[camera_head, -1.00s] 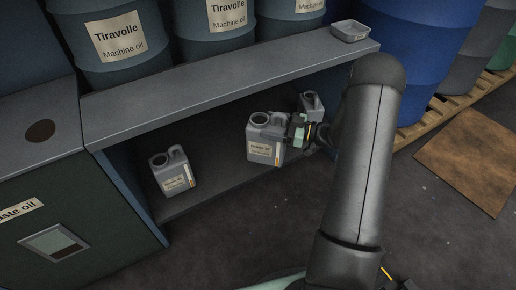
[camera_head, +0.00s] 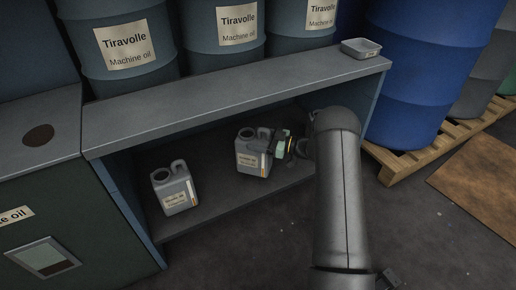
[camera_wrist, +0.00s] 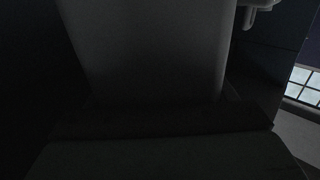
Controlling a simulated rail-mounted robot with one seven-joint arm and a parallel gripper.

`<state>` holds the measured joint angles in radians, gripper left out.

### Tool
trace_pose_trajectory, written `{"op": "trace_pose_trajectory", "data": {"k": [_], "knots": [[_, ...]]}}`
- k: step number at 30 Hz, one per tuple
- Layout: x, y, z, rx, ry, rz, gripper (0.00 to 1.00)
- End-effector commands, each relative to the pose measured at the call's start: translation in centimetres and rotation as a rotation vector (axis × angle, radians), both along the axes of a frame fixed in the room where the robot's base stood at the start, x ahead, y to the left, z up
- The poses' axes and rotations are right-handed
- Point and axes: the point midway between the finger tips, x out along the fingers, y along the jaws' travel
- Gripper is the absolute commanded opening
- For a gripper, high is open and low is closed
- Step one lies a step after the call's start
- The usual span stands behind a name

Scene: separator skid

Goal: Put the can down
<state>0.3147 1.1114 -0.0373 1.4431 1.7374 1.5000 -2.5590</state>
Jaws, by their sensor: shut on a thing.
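A grey can (camera_head: 252,157) with a pale label and an open round neck is upright inside the low shelf bay. My gripper (camera_head: 281,146) is shut on it from its right side. The can's base is over or on the shelf floor; I cannot tell whether it touches. In the wrist view a dark grey surface, probably the can (camera_wrist: 150,50), fills the middle; the jaws are too dark to make out there.
A similar can (camera_head: 174,190) stands on the lower shelf (camera_head: 216,212) to the left, with a gap between. The shelf's top board (camera_head: 230,98) overhangs the bay. A small tray (camera_head: 361,49) sits on its right end. Drums stand behind and to the right.

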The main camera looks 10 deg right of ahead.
Motion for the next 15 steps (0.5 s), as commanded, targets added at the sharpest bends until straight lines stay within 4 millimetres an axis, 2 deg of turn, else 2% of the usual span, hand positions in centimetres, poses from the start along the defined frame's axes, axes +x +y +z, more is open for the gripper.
{"op": "trace_pose_trajectory", "data": {"k": [3,8,15], "knots": [[0.6,0.3,-1.4,0.002,-0.001,0.002,0.06],[0.5,0.3,-3.5,0.002,-0.001,0.002,0.06],[0.6,0.2,-3.5,0.002,-0.003,0.001,0.06]]}}
